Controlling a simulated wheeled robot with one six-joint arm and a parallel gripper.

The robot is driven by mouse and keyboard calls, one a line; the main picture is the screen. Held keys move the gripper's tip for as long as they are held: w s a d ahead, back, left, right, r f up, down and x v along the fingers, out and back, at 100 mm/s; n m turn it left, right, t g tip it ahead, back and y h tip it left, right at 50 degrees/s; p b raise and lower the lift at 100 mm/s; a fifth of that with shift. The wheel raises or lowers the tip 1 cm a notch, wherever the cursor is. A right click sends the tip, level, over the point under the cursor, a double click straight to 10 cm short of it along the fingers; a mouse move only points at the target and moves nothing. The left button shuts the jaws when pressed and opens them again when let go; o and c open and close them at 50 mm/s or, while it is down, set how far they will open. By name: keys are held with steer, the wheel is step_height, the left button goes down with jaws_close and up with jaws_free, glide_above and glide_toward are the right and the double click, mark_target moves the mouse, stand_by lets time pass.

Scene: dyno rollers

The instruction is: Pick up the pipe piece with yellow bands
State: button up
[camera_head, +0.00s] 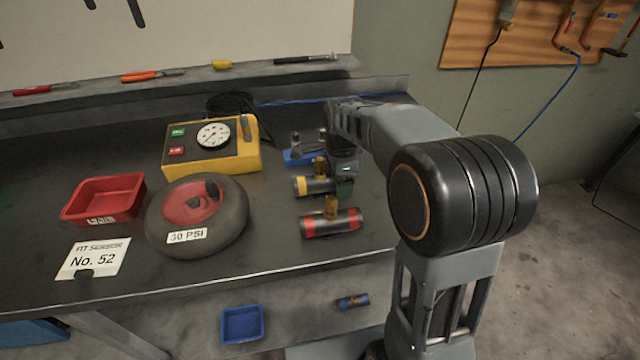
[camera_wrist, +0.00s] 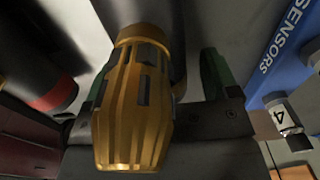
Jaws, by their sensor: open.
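The pipe piece with yellow bands (camera_head: 301,186) lies on the workbench in the head view, a short dark cylinder with a brass fitting (camera_head: 320,166) on top. My gripper (camera_head: 344,185) is over its right end, which the gripper hides. In the wrist view the ribbed brass fitting (camera_wrist: 135,105) fills the middle, between the two green-padded fingers of my open gripper (camera_wrist: 155,80). The fingers stand apart on either side of it. The pipe's bands cannot be made out there. Whether the fingers touch anything cannot be told.
A pipe with red bands (camera_head: 330,223) lies just in front; it shows at left in the wrist view (camera_wrist: 40,80). A blue sensors tray (camera_head: 298,158) is behind. A wheel (camera_head: 220,230), yellow gauge box (camera_head: 205,163) and red bin (camera_head: 104,199) stand left.

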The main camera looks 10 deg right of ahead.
steer(key=shift+c, duration=0.4)
steer(key=shift+r, duration=0.1)
jaws_close()
